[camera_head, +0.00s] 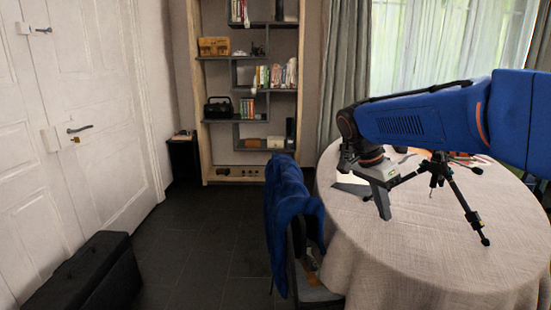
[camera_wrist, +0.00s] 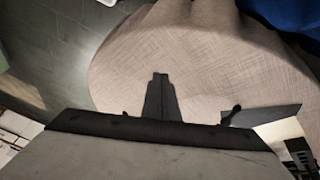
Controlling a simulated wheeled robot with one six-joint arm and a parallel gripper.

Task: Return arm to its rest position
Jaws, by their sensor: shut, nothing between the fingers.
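My blue arm reaches in from the right of the head view, over the round table (camera_head: 400,265) with its beige cloth. My gripper (camera_head: 382,205) hangs down at the table's left side, above the cloth. It is shut and holds nothing. In the wrist view my gripper (camera_wrist: 160,80) shows as dark fingers together over the table cloth (camera_wrist: 205,70). A black tripod (camera_head: 462,200) stands on the table just right of my gripper; part of it is hidden behind my arm.
A chair with a blue cloth (camera_head: 288,205) stands at the table's left edge. A bookshelf (camera_head: 200,110) is at the back, with white doors (camera_head: 90,90) on the left. A black case (camera_head: 90,275) lies at the lower left. The dark floor (camera_head: 205,240) between is clear.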

